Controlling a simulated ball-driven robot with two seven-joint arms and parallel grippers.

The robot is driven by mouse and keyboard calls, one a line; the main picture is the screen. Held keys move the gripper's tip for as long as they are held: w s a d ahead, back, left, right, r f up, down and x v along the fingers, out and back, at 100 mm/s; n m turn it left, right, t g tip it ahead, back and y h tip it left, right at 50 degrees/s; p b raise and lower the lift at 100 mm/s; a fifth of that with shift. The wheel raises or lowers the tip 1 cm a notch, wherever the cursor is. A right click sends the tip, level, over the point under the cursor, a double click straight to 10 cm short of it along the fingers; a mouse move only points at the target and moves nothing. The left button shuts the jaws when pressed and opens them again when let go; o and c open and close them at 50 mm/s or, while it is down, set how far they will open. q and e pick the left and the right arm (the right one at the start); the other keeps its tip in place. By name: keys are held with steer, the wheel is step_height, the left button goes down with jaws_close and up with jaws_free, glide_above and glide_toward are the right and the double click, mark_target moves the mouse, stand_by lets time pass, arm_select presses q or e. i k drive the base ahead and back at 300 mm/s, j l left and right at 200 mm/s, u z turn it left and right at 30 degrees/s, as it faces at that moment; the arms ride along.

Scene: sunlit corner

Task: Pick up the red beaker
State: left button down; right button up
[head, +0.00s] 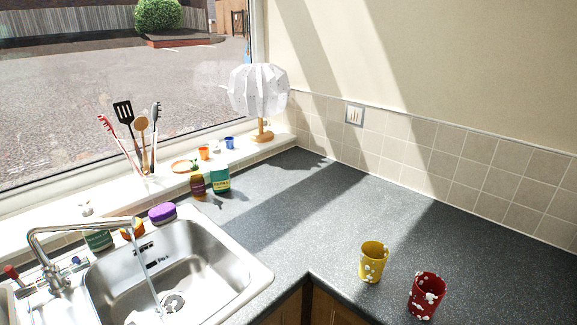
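The red beaker (427,296) stands upright on the dark speckled counter at the lower right of the head view. It has white blotches on its side and an open top. A yellow beaker (373,262) with similar white blotches stands just to its left and a little farther back, with a small gap between them. Neither of my grippers shows in the head view.
The counter (340,205) behind the beakers is clear up to the tiled wall. Its front edge runs close to the yellow beaker. A steel sink (235,264) with a tap (80,228) lies left. Bottles (220,180) and a lamp (259,92) stand near the window.

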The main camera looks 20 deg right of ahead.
mark_target(428, 290)
steer(key=k+z, duration=0.1)
steer(key=z, duration=1.55)
